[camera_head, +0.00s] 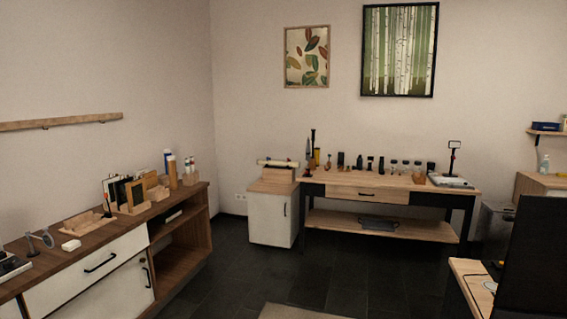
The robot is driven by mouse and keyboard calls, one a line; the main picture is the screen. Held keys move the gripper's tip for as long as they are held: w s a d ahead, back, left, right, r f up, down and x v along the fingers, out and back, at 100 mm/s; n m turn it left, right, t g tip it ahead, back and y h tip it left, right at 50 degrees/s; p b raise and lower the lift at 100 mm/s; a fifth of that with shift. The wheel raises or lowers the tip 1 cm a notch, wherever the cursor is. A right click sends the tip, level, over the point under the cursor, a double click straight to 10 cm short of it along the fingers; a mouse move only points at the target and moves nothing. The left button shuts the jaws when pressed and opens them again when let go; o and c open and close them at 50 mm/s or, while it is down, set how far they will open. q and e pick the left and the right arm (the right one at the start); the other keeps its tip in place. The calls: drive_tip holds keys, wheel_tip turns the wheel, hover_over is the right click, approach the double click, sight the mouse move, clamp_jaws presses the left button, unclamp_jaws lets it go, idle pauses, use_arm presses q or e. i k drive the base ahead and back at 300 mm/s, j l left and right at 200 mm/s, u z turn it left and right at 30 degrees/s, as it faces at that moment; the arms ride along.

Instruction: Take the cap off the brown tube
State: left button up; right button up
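Neither of my grippers shows in this view. I cannot tell for sure which thing is the brown tube. An upright tan-brown cylinder (172,170) stands near the far end of the left sideboard, in front of a blue-and-white one (167,160). A pale tube (277,163) lies across a wooden holder (281,174) on the white cabinet (268,216) in the back corner. Caps are too small to make out.
The long wooden sideboard (95,238) runs along the left wall with wooden organisers on it. A workbench (385,188) with several small dark items stands at the back wall. A dark panel (533,262) blocks the lower right.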

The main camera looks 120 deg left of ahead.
sight(172, 165)
drive_tip(key=z, duration=4.9)
drive_tip(key=l+z, duration=0.4)
drive_tip(key=i+l+z, duration=0.1)
drive_tip(key=l+z, duration=0.35)
drive_tip(key=i+l+z, duration=0.2)
drive_tip(key=l+z, duration=0.25)
drive_tip(key=i+l+z, duration=0.3)
drive_tip(key=l+z, duration=0.15)
drive_tip(key=i+l+z, duration=0.3)
drive_tip(key=z, duration=0.15)
drive_tip(key=i+l+z, duration=0.25)
drive_tip(key=z, duration=0.2)
drive_tip(key=i+z, duration=0.4)
drive_tip(key=i, duration=1.15)
drive_tip(key=i+u, duration=0.15)
drive_tip(key=i, duration=0.3)
drive_tip(key=i+l+u, duration=0.1)
drive_tip(key=i, duration=0.4)
drive_tip(key=i+l+u, duration=0.15)
drive_tip(key=i, duration=0.3)
